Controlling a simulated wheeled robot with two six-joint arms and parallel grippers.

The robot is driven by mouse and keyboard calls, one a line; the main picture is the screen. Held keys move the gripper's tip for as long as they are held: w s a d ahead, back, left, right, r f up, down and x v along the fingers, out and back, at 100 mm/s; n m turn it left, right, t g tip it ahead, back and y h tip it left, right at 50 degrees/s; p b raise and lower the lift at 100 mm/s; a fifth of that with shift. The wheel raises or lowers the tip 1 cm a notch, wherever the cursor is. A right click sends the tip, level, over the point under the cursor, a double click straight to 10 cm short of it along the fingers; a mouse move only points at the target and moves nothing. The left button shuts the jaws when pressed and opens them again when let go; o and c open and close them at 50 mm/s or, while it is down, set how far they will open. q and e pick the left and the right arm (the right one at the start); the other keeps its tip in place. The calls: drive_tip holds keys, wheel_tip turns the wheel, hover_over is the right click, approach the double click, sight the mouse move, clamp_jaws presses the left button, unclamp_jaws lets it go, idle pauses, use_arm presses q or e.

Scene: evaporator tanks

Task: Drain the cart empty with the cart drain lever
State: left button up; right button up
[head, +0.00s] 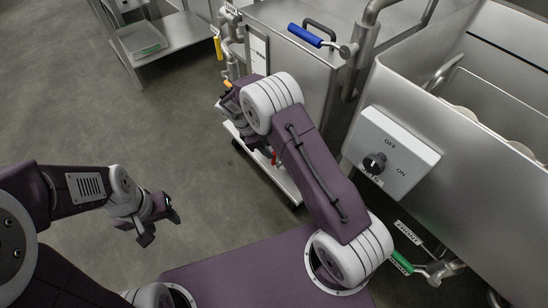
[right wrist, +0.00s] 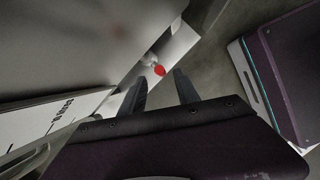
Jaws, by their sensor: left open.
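The cart is a steel tank (head: 293,60) on a low white base (head: 287,184), left of the large evaporator. A small red lever tip (head: 274,158) shows low at the cart, partly hidden by my right arm. The right wrist view shows it as a red knob (right wrist: 159,70) on a pale metal fitting beside the cart's wall. My right gripper (right wrist: 159,86) has its fingers apart, with the red tip seen just beyond the gap between them; contact cannot be told. My left gripper (head: 160,226) is open and empty over the floor.
A blue-handled lever (head: 305,35) is on top of the cart, and a yellow handle (head: 217,47) is at its far side. A switch box (head: 391,153) and green-handled valve (head: 401,261) are on the evaporator at right. A steel table (head: 165,35) stands at the back left. Floor at left is clear.

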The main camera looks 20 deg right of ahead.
drive_tip(key=b+x, duration=0.3)
drive_tip(key=x, duration=0.3)
drive_tip(key=shift+d+f, duration=0.1)
drive_tip(key=shift+f, duration=0.2)
use_arm(q)
wheel_tip(320, 180, down, 4)
drive_tip(key=shift+f, duration=0.1)
use_arm(e)
drive_tip(key=shift+r, duration=0.1)
clamp_jaws()
idle(0.5)
